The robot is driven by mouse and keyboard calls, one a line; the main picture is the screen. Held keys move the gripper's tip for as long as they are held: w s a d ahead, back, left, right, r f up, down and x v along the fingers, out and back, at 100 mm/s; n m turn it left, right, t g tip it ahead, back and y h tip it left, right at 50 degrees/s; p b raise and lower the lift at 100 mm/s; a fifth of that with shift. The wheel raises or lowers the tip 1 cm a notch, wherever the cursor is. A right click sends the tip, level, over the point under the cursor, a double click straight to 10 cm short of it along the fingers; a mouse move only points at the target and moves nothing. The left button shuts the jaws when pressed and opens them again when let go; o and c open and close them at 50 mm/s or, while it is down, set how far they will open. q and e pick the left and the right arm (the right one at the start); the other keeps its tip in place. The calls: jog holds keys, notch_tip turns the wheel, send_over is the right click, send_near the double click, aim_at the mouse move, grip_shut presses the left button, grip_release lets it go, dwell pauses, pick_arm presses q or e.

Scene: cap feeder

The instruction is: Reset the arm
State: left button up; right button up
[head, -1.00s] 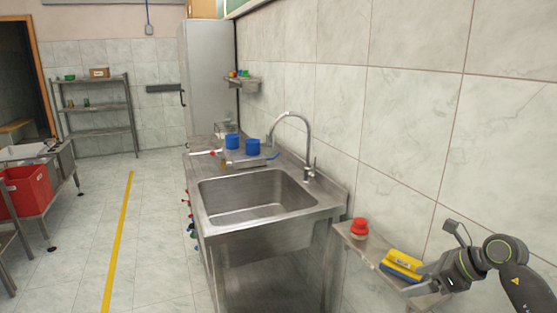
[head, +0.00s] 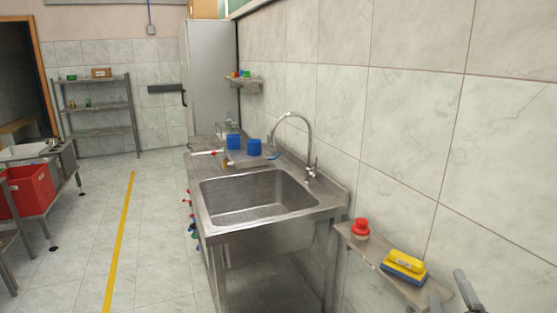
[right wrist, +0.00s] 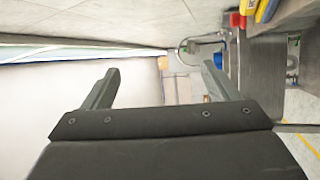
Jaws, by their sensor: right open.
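The rest of my right arm is out of the head view. My left gripper does not show.
A small wall shelf (head: 358,246) holds a red-capped container (head: 360,229) and a yellow-and-blue sponge-like block (head: 405,263), close to my right gripper. A steel sink (head: 258,200) with a tap stands at the middle. Two blue caps (head: 233,141) are behind it.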

jog(key=s+d+f+m+g+h, duration=0.3)
jog(key=s+f+m+g+h, duration=0.2)
jog(key=s+f+m+g, duration=0.75)
jog(key=s+a+f+m+g+y, duration=0.25)
jog(key=s+f, duration=0.25)
jog(key=s, duration=0.3)
jog(key=s+a+f+m+g+y, duration=0.1)
jog(key=s+a+f+g+y, duration=0.15)
jog(key=s+a+f, duration=0.4)
jog(key=s+d+f+g, duration=0.1)
jog(key=d+f, duration=0.1)
jog(key=f, duration=0.9)
jog(key=s+d+f+g, duration=0.1)
jog(key=d+f, duration=0.1)
jog(key=f, duration=1)
jog(key=s+a+f, duration=0.1)
jog(key=s+f, duration=1.3)
jog(key=f, duration=0.1)
jog(key=shift+s+f+g, duration=0.3)
jog(key=shift+g, duration=0.05)
jog(key=shift+o, duration=0.2)
jog(key=shift+a, duration=0.1)
